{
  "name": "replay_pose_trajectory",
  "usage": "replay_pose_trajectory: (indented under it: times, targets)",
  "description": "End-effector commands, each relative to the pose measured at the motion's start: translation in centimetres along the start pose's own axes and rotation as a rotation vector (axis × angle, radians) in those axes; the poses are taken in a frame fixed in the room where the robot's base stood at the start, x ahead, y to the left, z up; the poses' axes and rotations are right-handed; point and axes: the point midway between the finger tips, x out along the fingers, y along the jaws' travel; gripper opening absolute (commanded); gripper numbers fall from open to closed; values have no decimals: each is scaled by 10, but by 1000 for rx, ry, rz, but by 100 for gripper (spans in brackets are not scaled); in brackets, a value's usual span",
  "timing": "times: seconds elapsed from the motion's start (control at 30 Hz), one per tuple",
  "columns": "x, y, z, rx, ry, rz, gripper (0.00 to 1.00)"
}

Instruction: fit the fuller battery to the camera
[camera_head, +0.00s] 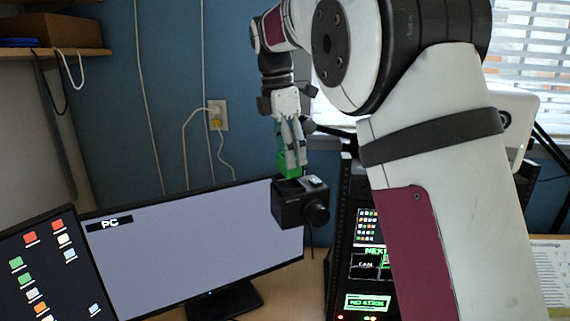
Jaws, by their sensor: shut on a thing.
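My gripper (297,160) points down in the middle of the view. It is shut on a green battery (286,165), which is partly hidden by the fingers. The black camera (290,208) is directly below, with its lens facing right. The battery's lower end is at the camera's top edge; I cannot tell whether it is inside the camera or just above it. No charge marking on the battery is readable. No second battery is distinguishable.
A wide monitor (190,250) marked PC stands behind and left, with another screen (48,265) at far left. A dark rack with lit displays (368,262) stands right of the camera. A shelf (60,52) is at upper left. My arm hides much of the right.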

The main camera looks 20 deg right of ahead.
Motion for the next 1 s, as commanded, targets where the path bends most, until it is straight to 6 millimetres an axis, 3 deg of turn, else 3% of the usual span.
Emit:
replay_pose_trajectory:
  times: [0.37,0.73,0.77,0.8,0.83,1.0]
  targets:
    - [33,1,-5,0,1,-2,24]
    - [37,2,-5,1,1,1,24]
    - [38,2,-6,1,1,0,63]
    - [37,2,-6,1,1,0,72]
    - [37,2,-5,1,1,0,79]
    - [37,2,-6,1,1,0,79]
